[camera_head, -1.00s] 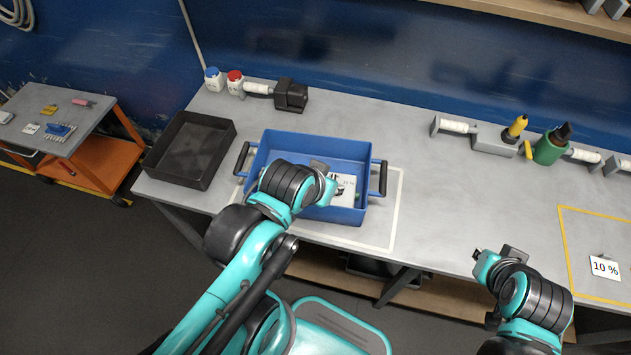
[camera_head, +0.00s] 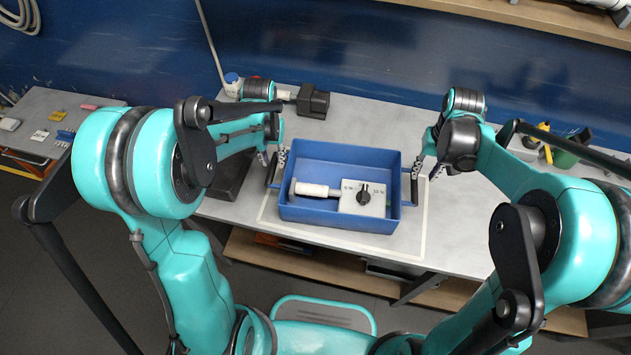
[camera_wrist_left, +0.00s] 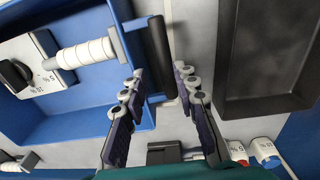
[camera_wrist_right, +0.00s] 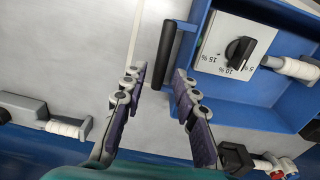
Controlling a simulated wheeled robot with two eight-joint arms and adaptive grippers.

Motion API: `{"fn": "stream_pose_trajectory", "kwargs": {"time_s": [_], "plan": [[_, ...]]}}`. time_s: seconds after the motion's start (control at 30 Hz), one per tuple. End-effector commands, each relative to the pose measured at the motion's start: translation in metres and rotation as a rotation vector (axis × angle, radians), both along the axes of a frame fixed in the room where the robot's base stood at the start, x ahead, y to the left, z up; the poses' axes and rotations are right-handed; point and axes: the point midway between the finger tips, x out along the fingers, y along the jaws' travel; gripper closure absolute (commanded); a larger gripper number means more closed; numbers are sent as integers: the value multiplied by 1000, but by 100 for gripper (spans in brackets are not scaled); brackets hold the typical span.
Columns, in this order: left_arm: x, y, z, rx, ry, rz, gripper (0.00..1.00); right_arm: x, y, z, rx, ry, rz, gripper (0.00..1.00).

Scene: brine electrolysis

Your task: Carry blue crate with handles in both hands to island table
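The blue crate (camera_head: 338,222) stands on the grey workbench inside a white outlined area. It holds a device with a black dial (camera_head: 363,196) and a white ribbed grip. My left gripper (camera_head: 274,163) is at the crate's left handle; in the left wrist view its spread fingers (camera_wrist_left: 159,72) lie on either side of the black handle (camera_wrist_left: 159,45). My right gripper (camera_head: 424,171) is at the right handle; in the right wrist view its spread fingers (camera_wrist_right: 158,72) lie either side of the handle (camera_wrist_right: 167,53). Neither has closed on its handle.
A black tray (camera_wrist_left: 265,55) sits left of the crate, partly hidden by my left arm in the head view. A dark block (camera_head: 313,102) and bottles stand behind. A small grey side table (camera_head: 45,115) is at far left. A green bottle (camera_head: 570,150) stands at right.

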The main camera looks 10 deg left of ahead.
Motion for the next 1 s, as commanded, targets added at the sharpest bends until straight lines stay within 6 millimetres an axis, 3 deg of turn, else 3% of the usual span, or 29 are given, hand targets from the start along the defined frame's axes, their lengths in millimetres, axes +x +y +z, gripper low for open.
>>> {"fn": "stream_pose_trajectory", "kwargs": {"time_s": [0.53,1.0], "plan": [[4,1,-14,-2,22,0,71,5,-2,-12,1,22,0,71],[4,1,-77,-1,21,0,71,5,-2,-76,1,21,0,71]]}}
